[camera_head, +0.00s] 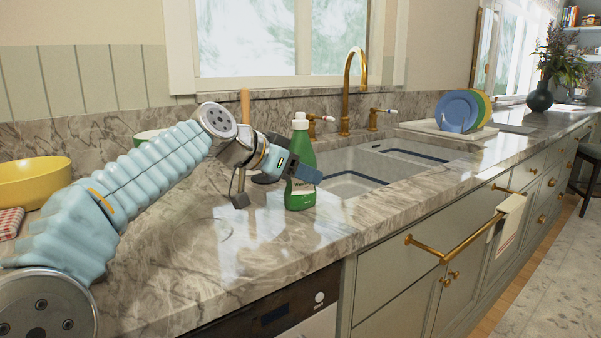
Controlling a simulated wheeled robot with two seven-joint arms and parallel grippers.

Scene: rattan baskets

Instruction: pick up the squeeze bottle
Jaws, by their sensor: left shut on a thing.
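The squeeze bottle (300,196) is green with a white cap and a pale label. It is upright at the right part of the marble counter, just left of the sink. My left arm reaches in from the left, and my left gripper (294,174) is shut on the middle of the bottle. One dark finger crosses the bottle's front and hides part of the label. I cannot tell whether the bottle's base touches the counter. My right gripper is not in view.
A double sink (345,164) with a brass faucet (346,95) lies right behind the bottle. A rack with colored plates (455,111) stands farther right. A yellow bowl (30,181) sits at the left. The marble counter (230,245) in front of the bottle is clear.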

